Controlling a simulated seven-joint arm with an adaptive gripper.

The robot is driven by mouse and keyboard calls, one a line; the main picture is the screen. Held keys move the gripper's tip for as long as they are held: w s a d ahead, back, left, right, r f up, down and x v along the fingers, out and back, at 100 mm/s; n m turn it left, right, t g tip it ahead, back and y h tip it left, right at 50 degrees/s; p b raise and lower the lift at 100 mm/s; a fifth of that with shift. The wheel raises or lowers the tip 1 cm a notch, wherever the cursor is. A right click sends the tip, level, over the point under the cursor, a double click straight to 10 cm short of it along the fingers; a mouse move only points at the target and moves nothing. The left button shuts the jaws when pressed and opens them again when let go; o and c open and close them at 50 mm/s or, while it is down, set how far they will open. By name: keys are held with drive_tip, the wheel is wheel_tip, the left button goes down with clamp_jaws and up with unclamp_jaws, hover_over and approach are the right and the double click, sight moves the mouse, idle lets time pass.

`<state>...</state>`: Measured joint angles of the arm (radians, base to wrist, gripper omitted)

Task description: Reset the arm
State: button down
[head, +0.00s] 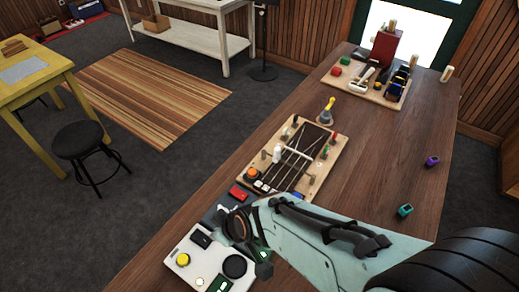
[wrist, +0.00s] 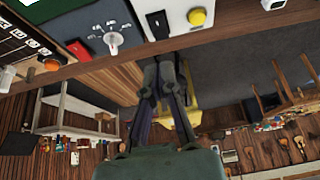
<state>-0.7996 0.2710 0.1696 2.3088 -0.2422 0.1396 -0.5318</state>
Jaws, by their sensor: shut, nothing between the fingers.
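My gripper (wrist: 164,66) shows in the wrist view with its dark fingers brought together and nothing between them. It is clear of the table, with the floor and a yellow table (wrist: 208,95) behind it. In the head view my pale arm reaches in from the lower right over the near part of the wooden table (head: 375,175). The arm partly covers a white panel (head: 183,272) with a yellow button and a round black part.
A board with strings and knobs (head: 322,165) lies beyond the arm, with a yellow-handled tool (head: 327,110) past it. A tray (head: 350,92) with tools stands at the far end. Teal (head: 405,210) and purple (head: 431,161) small items lie at right. The table's right middle is mostly bare.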

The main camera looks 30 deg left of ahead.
idle(0.4)
drive_tip(key=w+d+r+m+t, duration=0.4)
drive_tip(key=w+d+r, duration=0.45)
drive_tip(key=w, duration=0.35)
drive_tip(key=d+r+m+t+h, duration=0.25)
drive_tip(key=d+m, duration=0.25)
drive_tip(key=d, duration=0.8)
drive_tip(key=s+d+f+m+g+h, duration=0.1)
drive_tip(key=s+d+m+g, duration=0.2)
drive_tip(key=s, duration=0.4)
drive_tip(key=s+d+f+m+g+h, duration=0.1)
drive_tip(key=s+d+m+g, duration=0.2)
drive_tip(key=s+d, duration=0.3)
drive_tip(key=shift+s+d+m+g, duration=0.3)
drive_tip(key=shift+s+m, duration=0.3)
drive_tip(key=shift+m, duration=0.3)
drive_tip(key=shift+h, duration=0.25)
